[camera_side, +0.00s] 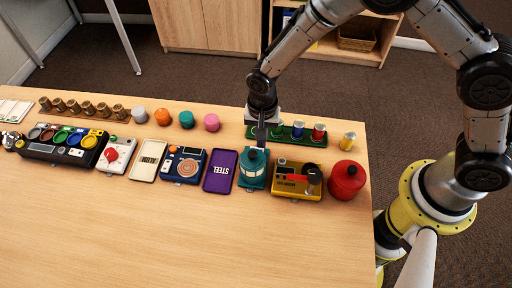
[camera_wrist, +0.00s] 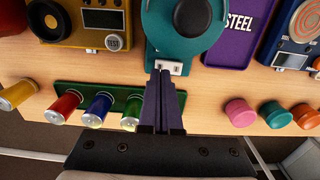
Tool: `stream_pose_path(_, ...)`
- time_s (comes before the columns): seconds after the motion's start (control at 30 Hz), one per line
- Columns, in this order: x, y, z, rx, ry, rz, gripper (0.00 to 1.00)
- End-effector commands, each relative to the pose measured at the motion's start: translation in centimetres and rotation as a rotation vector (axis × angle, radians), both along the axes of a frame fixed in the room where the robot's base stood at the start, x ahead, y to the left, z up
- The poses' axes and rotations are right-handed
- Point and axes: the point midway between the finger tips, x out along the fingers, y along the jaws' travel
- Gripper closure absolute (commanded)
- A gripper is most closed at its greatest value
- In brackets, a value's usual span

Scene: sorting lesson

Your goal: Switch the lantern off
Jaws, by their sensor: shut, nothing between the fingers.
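The lantern (camera_side: 252,168) is teal with a domed cap and pale window panes. It stands upright on the table, between the purple tray and the yellow box. In the wrist view the lantern (camera_wrist: 182,48) shows from above, with a small white switch plate (camera_wrist: 170,67) on its base. My gripper (camera_side: 261,142) is shut and empty, pointing down just behind the lantern. In the wrist view the fingertips of my gripper (camera_wrist: 162,76) are right at the switch plate; I cannot tell whether they touch it. Whether the lantern is lit is unclear.
A purple STEEL tray (camera_side: 220,172) lies left of the lantern. A yellow box (camera_side: 298,190) and a red canister (camera_side: 346,180) stand to the right. A green rack (camera_side: 252,132) with coloured cans is close behind my gripper. The table front (camera_side: 200,240) is clear.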

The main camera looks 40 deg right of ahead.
Motion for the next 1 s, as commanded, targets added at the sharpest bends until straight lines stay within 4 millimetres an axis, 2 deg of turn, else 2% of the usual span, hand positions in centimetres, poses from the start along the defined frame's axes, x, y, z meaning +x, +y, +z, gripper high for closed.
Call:
stream_pose_path(0.6,0.0,0.0,4.5,0.001,-0.002,0.0,1.0)
stream_pose_path(1.0,0.0,0.0,4.9,-0.001,0.001,-0.001,1.0)
